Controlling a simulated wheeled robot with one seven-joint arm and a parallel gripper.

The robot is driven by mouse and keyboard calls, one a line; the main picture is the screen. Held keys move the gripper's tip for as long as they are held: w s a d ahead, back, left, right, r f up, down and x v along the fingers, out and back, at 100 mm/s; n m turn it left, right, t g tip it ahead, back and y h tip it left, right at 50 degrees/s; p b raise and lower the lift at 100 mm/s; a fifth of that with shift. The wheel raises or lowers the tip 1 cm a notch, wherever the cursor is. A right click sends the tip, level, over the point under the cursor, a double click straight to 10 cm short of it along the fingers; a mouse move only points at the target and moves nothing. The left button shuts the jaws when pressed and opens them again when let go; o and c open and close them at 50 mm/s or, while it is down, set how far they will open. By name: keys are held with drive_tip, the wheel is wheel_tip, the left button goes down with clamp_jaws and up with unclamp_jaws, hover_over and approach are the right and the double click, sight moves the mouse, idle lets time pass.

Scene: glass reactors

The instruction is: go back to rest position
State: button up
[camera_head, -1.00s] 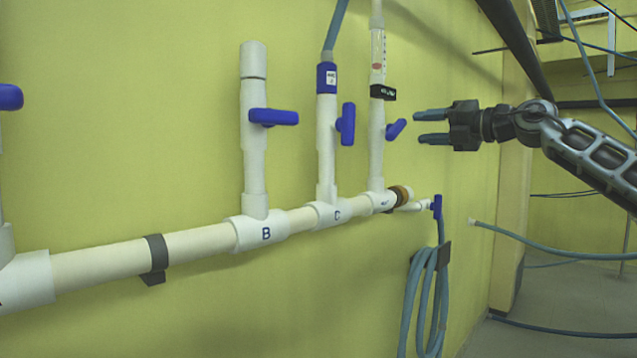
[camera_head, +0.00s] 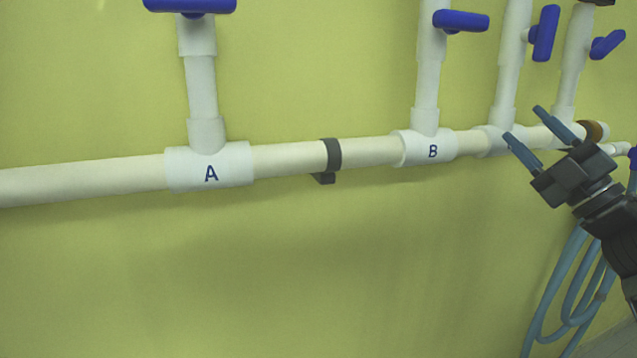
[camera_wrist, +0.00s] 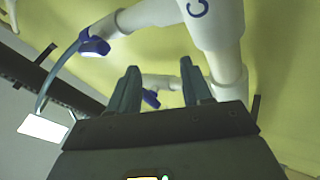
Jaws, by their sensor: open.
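My gripper (camera_head: 524,132) is at the right of the head view, pointing up and left, with its two blue-grey fingers apart and nothing between them. In the picture its fingers overlap the white pipe (camera_head: 110,180) near the tee right of B, hiding that tee's letter; I cannot tell the distance to the pipe. In the wrist view the fingers (camera_wrist: 160,90) are apart, with a tee marked C (camera_wrist: 205,20) beyond them.
Blue valve handles show on branch A (camera_head: 190,5), branch B (camera_head: 461,20), and two branches farther right (camera_head: 543,33). A pipe clamp (camera_head: 331,156) sits between A and B. A coiled blue hose (camera_head: 560,290) hangs at lower right. The lower wall is bare.

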drive_tip(key=s+a+f+m+t+h, duration=0.1)
drive_tip(key=s+a+f+m+h, duration=0.6)
drive_tip(key=s+f+m, duration=0.4)
drive_tip(key=s+a+f+m+h, duration=0.7)
drive_tip(key=s+f+m, duration=0.3)
drive_tip(key=s+f, duration=0.25)
drive_tip(key=s+f+g, duration=0.3)
drive_tip(key=s, duration=1)
drive_tip(key=s+d+f+g+y, duration=0.1)
drive_tip(key=s+f+g, duration=0.3)
drive_tip(key=s, duration=1)
drive_tip(key=shift+d+m+g, duration=0.3)
